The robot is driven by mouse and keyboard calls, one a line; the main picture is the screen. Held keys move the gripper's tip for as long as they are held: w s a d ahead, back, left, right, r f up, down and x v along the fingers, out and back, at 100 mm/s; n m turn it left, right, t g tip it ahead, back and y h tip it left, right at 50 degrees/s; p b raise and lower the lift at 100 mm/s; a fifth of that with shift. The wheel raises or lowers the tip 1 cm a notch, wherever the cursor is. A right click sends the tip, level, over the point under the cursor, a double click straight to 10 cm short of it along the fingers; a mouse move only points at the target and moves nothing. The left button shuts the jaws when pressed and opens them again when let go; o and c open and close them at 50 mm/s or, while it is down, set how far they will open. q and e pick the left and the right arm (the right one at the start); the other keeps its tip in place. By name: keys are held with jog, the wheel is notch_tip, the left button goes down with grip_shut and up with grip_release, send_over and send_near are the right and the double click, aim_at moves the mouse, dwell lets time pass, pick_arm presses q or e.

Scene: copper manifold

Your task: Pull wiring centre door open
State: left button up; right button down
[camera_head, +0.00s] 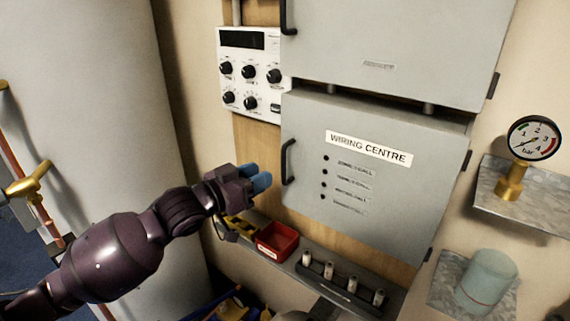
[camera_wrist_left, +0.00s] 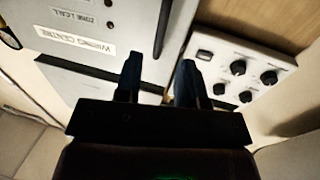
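The wiring centre door (camera_head: 380,195) is a grey panel with a "WIRING CENTRE" label and looks shut in the head view. Its black bar handle (camera_head: 287,162) is on the door's left edge. My left gripper (camera_head: 263,178) has blue fingers and is just left of the handle, apart from it as far as I can tell. In the left wrist view, which is turned over, the gripper (camera_wrist_left: 160,72) has its two fingers spread with nothing between them. The dark handle (camera_wrist_left: 162,28) lies beyond the fingertips, in line with the gap. My right gripper is not in view.
A white control box with black knobs (camera_head: 249,72) is above left of the handle. A second grey cabinet (camera_head: 390,40) is above the door. A shelf below holds a red tray (camera_head: 277,241) and several small cylinders.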

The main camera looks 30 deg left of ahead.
aim_at(284, 179)
pick_arm(q)
jog(key=shift+x, duration=3.9)
grip_shut()
